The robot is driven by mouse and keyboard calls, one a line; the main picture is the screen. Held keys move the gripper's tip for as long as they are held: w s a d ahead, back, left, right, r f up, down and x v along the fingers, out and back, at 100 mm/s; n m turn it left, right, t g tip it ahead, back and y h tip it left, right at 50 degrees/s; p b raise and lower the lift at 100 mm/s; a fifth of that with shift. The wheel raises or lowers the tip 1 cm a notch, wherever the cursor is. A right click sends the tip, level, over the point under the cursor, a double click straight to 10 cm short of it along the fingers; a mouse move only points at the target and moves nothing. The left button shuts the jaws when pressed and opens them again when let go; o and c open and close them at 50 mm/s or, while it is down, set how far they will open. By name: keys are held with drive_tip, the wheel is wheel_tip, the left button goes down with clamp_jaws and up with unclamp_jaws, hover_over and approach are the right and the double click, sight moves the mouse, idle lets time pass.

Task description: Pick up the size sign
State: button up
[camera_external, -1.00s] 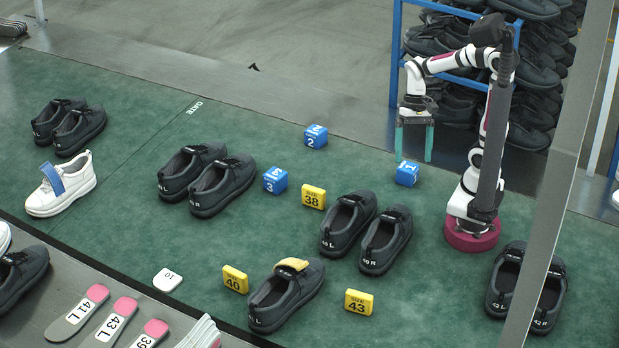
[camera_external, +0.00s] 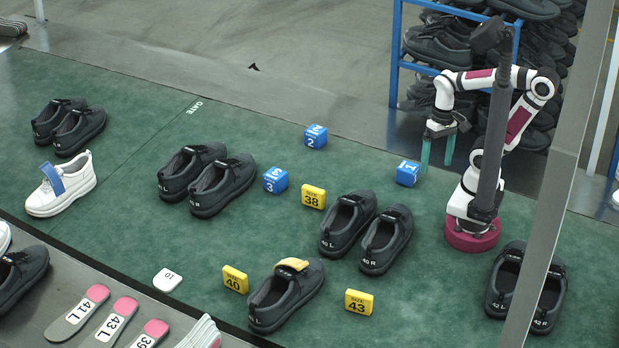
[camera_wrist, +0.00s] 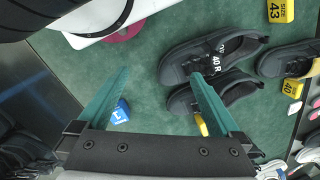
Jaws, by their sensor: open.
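Several yellow blocks marked SIZE lie on the green mat. Sign 38 (camera_external: 312,197) is mid-mat, left of the 40 shoe pair. Sign 40 (camera_external: 235,279) and sign 43 (camera_external: 359,302) lie nearer the front, either side of a single shoe. In the wrist view, sign 43 (camera_wrist: 280,10) is at the top right and sign 40 (camera_wrist: 292,89) at the right. A yellow piece (camera_wrist: 202,125), probably sign 38, is partly hidden by the right finger. My gripper (camera_external: 437,161) is open and empty above the mat's far edge, away from all the signs; its teal fingers also show in the wrist view (camera_wrist: 158,74).
Blue cubes 1 (camera_external: 407,173), 2 (camera_external: 316,136) and 3 (camera_external: 275,180) stand on the mat. The 40 shoe pair (camera_external: 368,232) lies between my gripper and the front signs. A blue rack (camera_external: 396,60) of shoes stands behind my arm.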

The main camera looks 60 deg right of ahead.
idle(0.7)
drive_tip(key=w+a+r+m+g+y, duration=0.15)
drive_tip(key=w+m+y, duration=0.4)
drive_tip(key=w, duration=1.35)
drive_tip(key=w+d+f+m+y, duration=0.35)
drive_tip(key=w+f, duration=0.35)
drive_tip(key=w, duration=0.3)
drive_tip(key=m+t+y, duration=0.2)
drive_tip(key=m+y, duration=0.1)
approach(312, 192)
drive_tip(key=shift+g, duration=0.25)
drive_tip(key=x, duration=1.2)
drive_tip(key=shift+w+f, duration=0.1)
drive_tip(key=shift+w, duration=0.1)
drive_tip(key=c, duration=1.1)
